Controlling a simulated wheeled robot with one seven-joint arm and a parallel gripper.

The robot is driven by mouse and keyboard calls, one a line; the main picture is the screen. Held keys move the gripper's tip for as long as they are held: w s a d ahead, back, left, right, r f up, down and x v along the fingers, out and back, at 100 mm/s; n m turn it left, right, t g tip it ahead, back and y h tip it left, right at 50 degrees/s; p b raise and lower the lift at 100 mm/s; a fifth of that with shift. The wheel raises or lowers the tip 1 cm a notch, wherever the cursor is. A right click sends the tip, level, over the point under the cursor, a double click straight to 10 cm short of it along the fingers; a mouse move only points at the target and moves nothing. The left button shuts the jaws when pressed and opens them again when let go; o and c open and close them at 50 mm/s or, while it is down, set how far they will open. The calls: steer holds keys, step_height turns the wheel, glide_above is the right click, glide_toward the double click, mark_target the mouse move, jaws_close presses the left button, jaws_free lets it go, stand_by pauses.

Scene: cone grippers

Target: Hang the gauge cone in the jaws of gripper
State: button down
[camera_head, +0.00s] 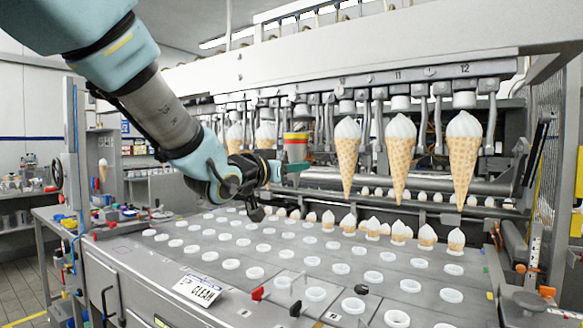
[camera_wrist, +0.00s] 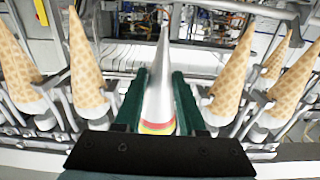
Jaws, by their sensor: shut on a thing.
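The gauge cone shows red, yellow and green bands (camera_head: 296,139) at its top, beside the hanging row. In the wrist view its pale grey body (camera_wrist: 161,88) lies between my two dark green fingers, narrowing away from me, with the bands at its near end. My gripper (camera_head: 290,168) is shut on it and comes in from the left. The cone looks upright, wide end up, in the gap between hanging cones, under the rail.
Ice cream cones (camera_head: 400,150) hang tip down to the right, with others (camera_head: 234,134) to the left. Waffle cones (camera_wrist: 88,70) flank my fingers closely in the wrist view. Below is a grey plate (camera_head: 215,250) with several white rings and a "CLEAN" sign (camera_head: 198,288).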

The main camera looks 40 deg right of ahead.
steer(key=shift+x, duration=1.65)
steer(key=shift+f+b, duration=0.5)
steer(key=shift+b, duration=0.4)
stand_by(0.8)
steer(key=shift+c, duration=2.1)
jaws_free()
steer(key=shift+o, duration=0.4)
steer(key=shift+o, duration=1.2)
